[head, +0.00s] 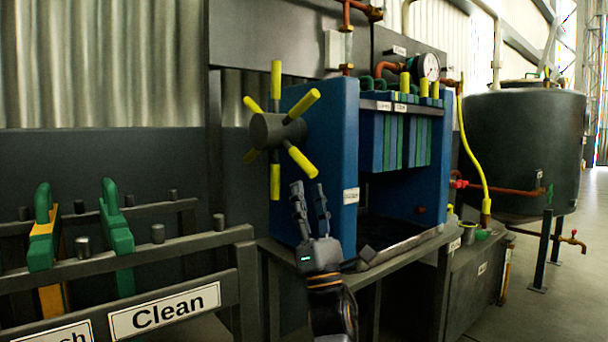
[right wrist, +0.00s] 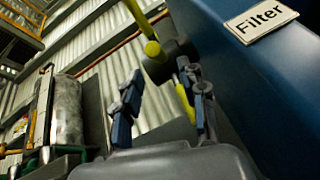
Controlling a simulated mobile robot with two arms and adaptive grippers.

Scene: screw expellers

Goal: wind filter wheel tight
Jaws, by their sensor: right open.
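The filter wheel (head: 277,131) is a dark hub with several yellow spokes, on the left face of the blue filter press (head: 330,150). My right gripper (head: 309,187) is open and empty, pointing up just below and right of the hub, near the lower right spoke. In the right wrist view the wheel's hub (right wrist: 165,62) and yellow spokes show beyond my open fingers (right wrist: 162,100). One spoke appears close to the right finger; I cannot tell whether they touch. My left gripper is not in view.
A rack with green and yellow-orange handled plates and a "Clean" sign (head: 165,309) stands at the left. Blue and green filter plates (head: 405,140) hang inside the press. A dark tank (head: 525,140) stands at the right, with free floor beside it.

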